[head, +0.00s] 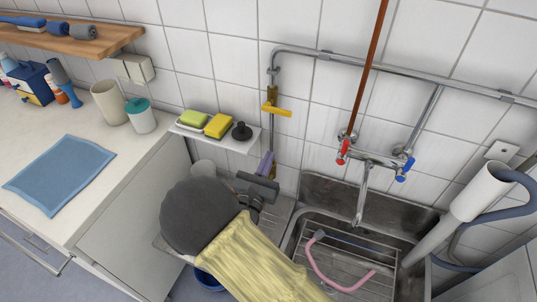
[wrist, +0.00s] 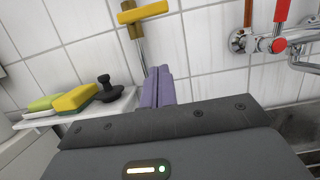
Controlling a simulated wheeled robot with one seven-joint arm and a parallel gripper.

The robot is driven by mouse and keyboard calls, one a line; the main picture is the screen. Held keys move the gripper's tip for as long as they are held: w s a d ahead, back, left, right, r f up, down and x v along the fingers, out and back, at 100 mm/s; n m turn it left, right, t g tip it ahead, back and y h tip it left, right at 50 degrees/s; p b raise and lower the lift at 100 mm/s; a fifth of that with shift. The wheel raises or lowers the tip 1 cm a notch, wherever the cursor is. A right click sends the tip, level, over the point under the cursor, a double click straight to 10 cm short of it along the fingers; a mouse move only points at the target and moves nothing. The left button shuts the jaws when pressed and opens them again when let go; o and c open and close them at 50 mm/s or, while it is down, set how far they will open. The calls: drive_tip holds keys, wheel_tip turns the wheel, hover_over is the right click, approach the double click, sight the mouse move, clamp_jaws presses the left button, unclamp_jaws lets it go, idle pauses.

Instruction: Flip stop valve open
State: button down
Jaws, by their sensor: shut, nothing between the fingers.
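The stop valve has a yellow lever handle (head: 277,109) on a brass body, set in the thin vertical pipe on the tiled wall. The lever lies crosswise to the pipe and points right. My gripper (head: 265,164) has purple fingers, shut and empty, below the lever and in front of the lower pipe. In the wrist view the gripper (wrist: 157,87) shows its fingers pressed together, pointing up toward the wall, apart from the lever.
A small wall shelf (head: 240,145) with sponges and a black plug (head: 241,131) is close left of my gripper. A metal sink (head: 365,210) with red and blue taps is at right. A counter (head: 95,140) stands at left.

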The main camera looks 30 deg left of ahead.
sight(277, 109)
drive_tip(key=w+r+p, duration=0.3)
drive_tip(key=w+r, duration=0.3)
drive_tip(key=w, duration=0.1)
drive_tip(key=shift+w+a, duration=0.35)
